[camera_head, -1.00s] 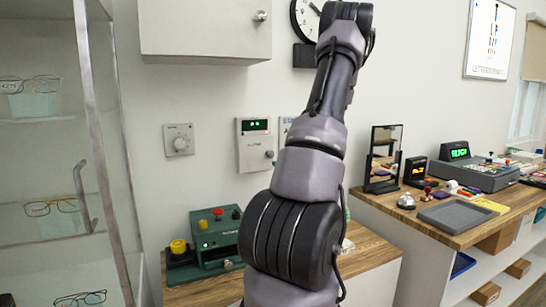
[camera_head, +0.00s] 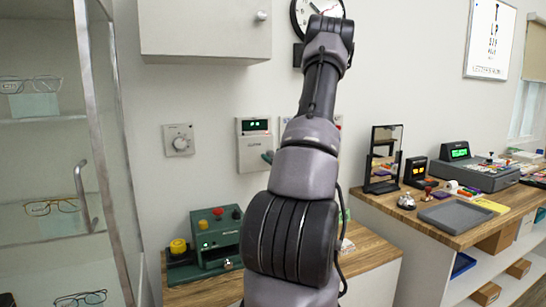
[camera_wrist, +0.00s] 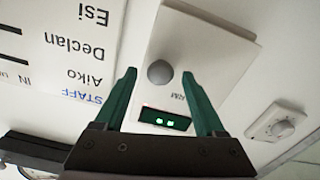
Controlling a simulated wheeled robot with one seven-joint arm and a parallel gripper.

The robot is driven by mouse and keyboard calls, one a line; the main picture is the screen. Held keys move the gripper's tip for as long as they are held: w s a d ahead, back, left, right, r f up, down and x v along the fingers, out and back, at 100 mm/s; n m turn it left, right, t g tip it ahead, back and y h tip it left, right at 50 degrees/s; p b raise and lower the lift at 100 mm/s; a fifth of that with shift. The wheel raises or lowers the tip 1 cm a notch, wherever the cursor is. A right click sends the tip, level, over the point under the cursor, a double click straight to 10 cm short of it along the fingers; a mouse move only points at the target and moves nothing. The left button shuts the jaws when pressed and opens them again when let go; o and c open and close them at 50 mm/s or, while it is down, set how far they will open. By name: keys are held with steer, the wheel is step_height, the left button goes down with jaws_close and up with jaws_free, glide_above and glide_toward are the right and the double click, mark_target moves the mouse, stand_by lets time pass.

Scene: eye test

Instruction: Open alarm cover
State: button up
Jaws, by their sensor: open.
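The alarm (camera_head: 253,133) is a white wall box with a green-lit display; in the wrist view it appears upside down (camera_wrist: 205,55), with its display (camera_wrist: 165,118) nearer me. Its front cover (camera_head: 250,157) looks flat and closed. A round grey knob (camera_wrist: 160,72) sits on the cover. My gripper (camera_wrist: 159,74) is open, its two green fingers on either side of the knob in the wrist view. I cannot tell whether they touch it. In the head view a green fingertip shows at the alarm's lower right, hiding the knob; my arm hides the rest.
A staff list (camera_wrist: 65,45) hangs beside the alarm, and a dial thermostat (camera_head: 179,140) is on its other side. A white wall cabinet (camera_head: 205,28) is above. A green device with buttons (camera_head: 215,240) stands on the wooden counter below. A glass display case is at left.

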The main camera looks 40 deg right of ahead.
jaws_close()
stand_by(1.3)
